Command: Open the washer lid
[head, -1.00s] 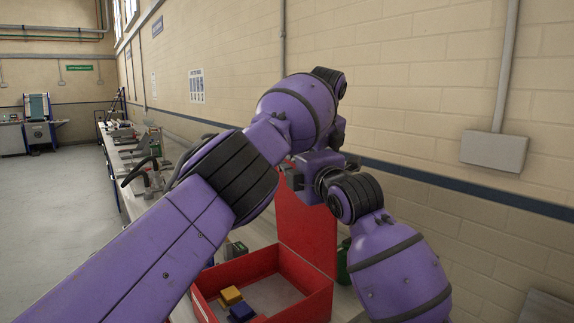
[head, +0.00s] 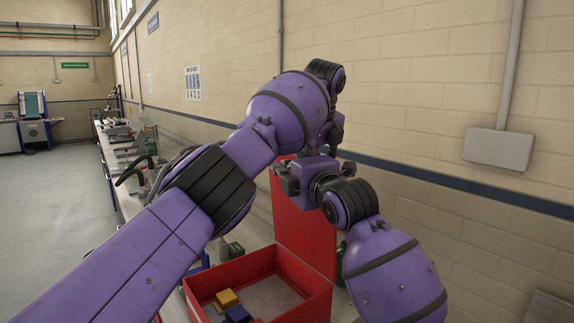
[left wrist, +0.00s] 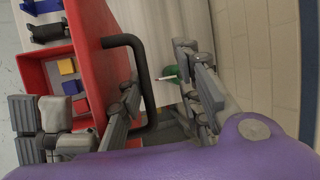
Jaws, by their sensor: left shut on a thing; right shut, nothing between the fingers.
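The red washer lid (head: 304,222) stands upright along the back of the open red box (head: 283,310) in the head view. In the left wrist view the lid (left wrist: 97,30) is seen nearly edge-on, with a black bar handle (left wrist: 126,41) on its right side. My right gripper (head: 285,180) is shut and empty, in front of the lid's upper part.
Yellow (head: 227,298) and blue (head: 238,314) blocks lie in the box. A green object (left wrist: 172,72) is behind the lid. The bench (head: 130,190) runs along the brick wall with several tools on it. Open floor (head: 60,210) lies to the left.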

